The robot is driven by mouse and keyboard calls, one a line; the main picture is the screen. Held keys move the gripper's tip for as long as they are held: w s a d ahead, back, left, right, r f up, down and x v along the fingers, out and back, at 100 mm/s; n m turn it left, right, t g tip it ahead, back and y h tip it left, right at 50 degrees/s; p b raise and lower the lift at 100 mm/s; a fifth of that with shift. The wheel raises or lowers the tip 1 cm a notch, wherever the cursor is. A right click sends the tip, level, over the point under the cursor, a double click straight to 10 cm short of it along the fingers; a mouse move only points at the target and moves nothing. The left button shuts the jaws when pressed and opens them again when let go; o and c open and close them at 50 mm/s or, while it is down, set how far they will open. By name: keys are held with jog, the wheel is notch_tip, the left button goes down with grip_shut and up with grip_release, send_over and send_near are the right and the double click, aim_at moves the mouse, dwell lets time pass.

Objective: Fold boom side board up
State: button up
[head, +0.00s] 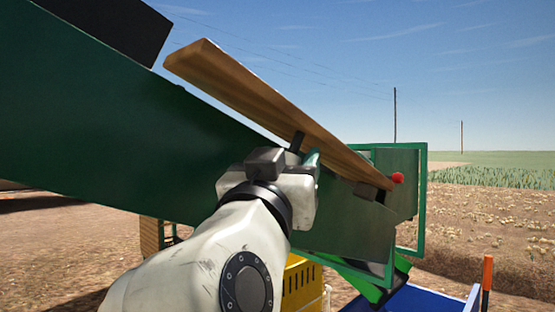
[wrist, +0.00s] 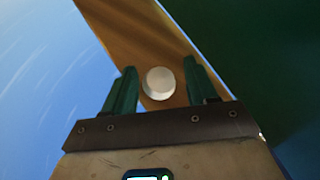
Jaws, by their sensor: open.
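The wooden side board (head: 270,108) runs slantwise along the upper edge of the green boom (head: 120,130), from upper left down to the right. In the wrist view the board (wrist: 135,35) fills the top middle, with a round whitish knob (wrist: 159,83) in front of it. My gripper (head: 305,148) is at the board's lower edge, around its middle. In the wrist view my gripper (wrist: 157,88) is open, its two green fingers on either side of the knob. I cannot tell whether they touch it. The head view hides the knob behind my gripper.
A red ball-shaped knob (head: 397,178) is near the board's lower right end. A green-framed panel (head: 421,190) stands behind it. Below are a yellow crate (head: 300,284), a blue tray (head: 425,300) and an orange-topped post (head: 487,272). Open field lies to the right.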

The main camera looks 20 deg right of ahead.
jog(key=shift+c, duration=0.5)
grip_shut()
